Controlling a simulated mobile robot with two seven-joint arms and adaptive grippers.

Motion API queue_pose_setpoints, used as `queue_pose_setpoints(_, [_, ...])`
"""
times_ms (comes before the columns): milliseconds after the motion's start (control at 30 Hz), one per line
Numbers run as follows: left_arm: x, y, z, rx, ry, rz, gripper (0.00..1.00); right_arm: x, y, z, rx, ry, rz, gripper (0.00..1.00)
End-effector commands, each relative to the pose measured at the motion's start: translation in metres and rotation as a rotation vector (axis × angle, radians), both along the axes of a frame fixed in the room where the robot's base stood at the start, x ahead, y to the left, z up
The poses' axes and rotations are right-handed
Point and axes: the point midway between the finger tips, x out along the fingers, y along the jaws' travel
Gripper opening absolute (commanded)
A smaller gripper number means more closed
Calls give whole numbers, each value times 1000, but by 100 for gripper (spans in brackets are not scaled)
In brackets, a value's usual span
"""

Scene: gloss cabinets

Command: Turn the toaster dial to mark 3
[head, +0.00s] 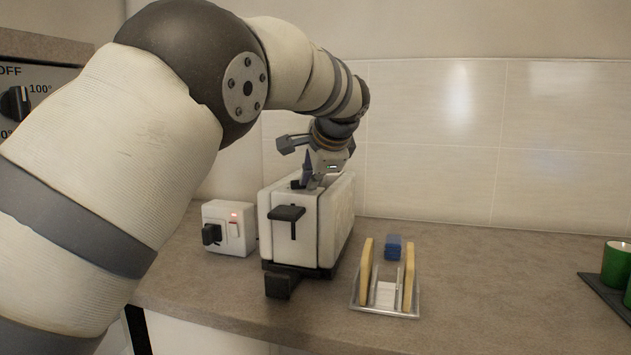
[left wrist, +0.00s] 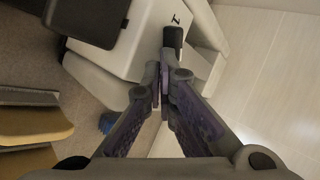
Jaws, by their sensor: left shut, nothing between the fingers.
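The white toaster (head: 336,222) stands on the counter. Its black lever (head: 287,213) is on the front face, and a black block (head: 280,286) juts out low at the front. My left gripper (head: 312,184) is at the toaster's top, fingers down. In the left wrist view the gripper (left wrist: 163,88) is shut with nothing between its fingers. A black knob, apparently the dial (left wrist: 172,38), shows just beyond the fingertips on the white toaster body (left wrist: 130,48). A printed mark like a 1 is beside it. I cannot tell the dial's setting or whether the fingers touch it. My right gripper is not in view.
A white socket box (head: 242,238) with a black plug and red-lit switch stands left of the toaster. A toast rack (head: 385,312) with two slices and a blue sponge (head: 393,247) are to its right. Green mugs (head: 616,263) stand far right. The counter between is clear.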

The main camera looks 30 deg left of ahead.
Motion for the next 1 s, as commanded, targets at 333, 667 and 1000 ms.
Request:
queue_pose_setpoints(333, [5, 1, -5, 2, 6, 75, 0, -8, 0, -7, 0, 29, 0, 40])
queue_pose_setpoints(667, [7, 2, -3, 0, 3, 141, 0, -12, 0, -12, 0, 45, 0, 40])
queue_pose_setpoints(1000, [10, 4, -3, 0, 2, 220, 0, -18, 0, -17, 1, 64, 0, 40])
